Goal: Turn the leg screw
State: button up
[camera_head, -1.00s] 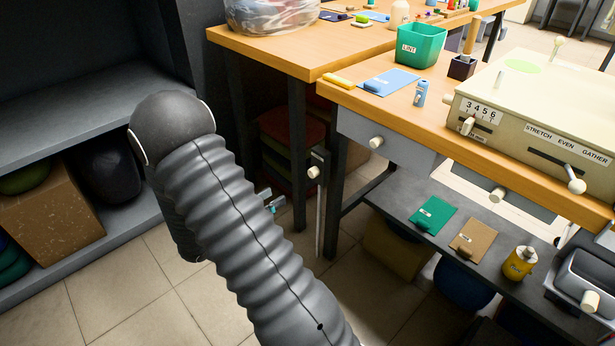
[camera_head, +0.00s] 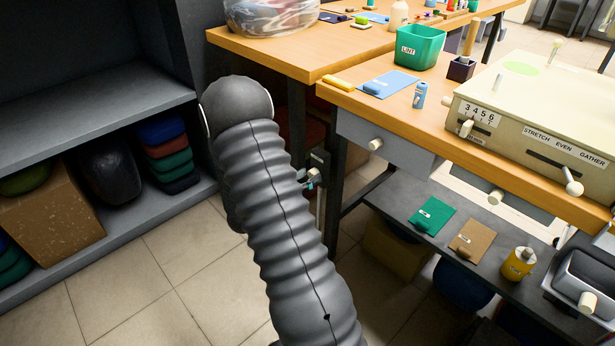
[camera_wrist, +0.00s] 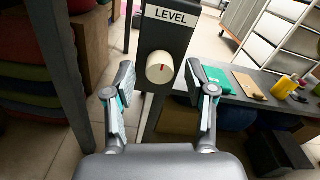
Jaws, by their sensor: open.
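The leg screw is a cream round knob (camera_wrist: 160,68) with a red mark, on a dark upright plate labelled LEVEL (camera_wrist: 172,14) in the wrist view. My gripper (camera_wrist: 160,95) is open, with one finger on each side and below the knob in the picture. The fingers look apart from the knob. In the head view my gripper (camera_head: 312,182) shows only in part beside the table leg, behind my arm. The knob is hidden there by my arm and gripper.
The wooden table (camera_head: 440,120) carries a machine (camera_head: 540,125) and a green lint bin (camera_head: 420,46). A drawer (camera_head: 385,140) sits under it. A lower shelf (camera_head: 405,200) holds green and brown packets and a yellow bottle (camera_head: 518,263). A dark shelf unit (camera_head: 90,125) stands at left.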

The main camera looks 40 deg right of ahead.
jog(key=shift+d, duration=0.2)
grip_shut()
jog(key=shift+f+m+b, duration=0.1)
jog(key=shift+m+b, duration=0.2)
jog(key=m+b, duration=0.2)
jog(key=b, duration=0.1)
jog(key=shift+f, duration=0.15)
jog(key=m+b, duration=0.4)
jog(key=b, duration=0.1)
jog(key=shift+m+b, duration=0.35)
jog(key=shift+m, duration=0.05)
jog(key=shift+m+b, duration=1.05)
jog(key=shift+m, duration=0.05)
jog(key=shift+r+m+b, duration=0.25)
jog(key=shift+m+b, duration=0.05)
jog(key=shift+m, duration=0.8)
